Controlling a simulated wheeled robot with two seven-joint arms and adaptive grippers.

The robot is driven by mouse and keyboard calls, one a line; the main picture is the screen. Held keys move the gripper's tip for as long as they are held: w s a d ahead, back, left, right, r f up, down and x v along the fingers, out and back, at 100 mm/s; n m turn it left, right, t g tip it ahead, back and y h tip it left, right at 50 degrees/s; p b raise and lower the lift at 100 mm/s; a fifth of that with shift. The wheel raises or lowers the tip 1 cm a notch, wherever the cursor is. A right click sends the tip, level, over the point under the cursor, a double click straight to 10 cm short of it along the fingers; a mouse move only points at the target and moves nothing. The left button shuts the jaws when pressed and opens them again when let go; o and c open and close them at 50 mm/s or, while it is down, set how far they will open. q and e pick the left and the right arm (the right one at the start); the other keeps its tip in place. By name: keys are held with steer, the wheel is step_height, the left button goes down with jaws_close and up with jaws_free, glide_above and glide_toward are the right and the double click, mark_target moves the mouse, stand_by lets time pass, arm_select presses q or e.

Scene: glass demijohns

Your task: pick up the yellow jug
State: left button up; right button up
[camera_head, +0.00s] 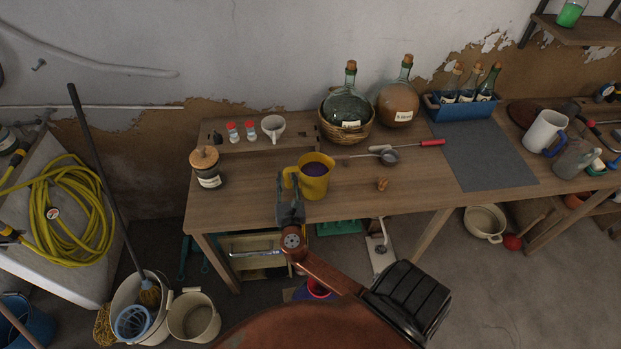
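The yellow jug (316,183) is upright at the front of the wooden table, with dark purple contents showing in its open top. Its handle is on the left side. My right gripper (287,187) reaches up from below, over the table's front edge, with its dark fingers at the jug's handle. The fingers overlap the handle in the picture; whether they are closed on it is too small to tell. I cannot tell whether the jug's base touches the table. My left gripper is not in view.
On the wooden table (420,187), a corked jar (208,170) is left of the jug and a ladle (388,157) lies behind right. A white cup (273,127) and glass demijohns (397,103) stand farther back. A grey mat (482,160) lies bare at right.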

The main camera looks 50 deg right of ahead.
steer(key=shift+w+d, duration=0.2)
steer(key=shift+a, duration=0.1)
steer(key=c, duration=0.4)
jaws_close()
steer(key=shift+r, duration=0.2)
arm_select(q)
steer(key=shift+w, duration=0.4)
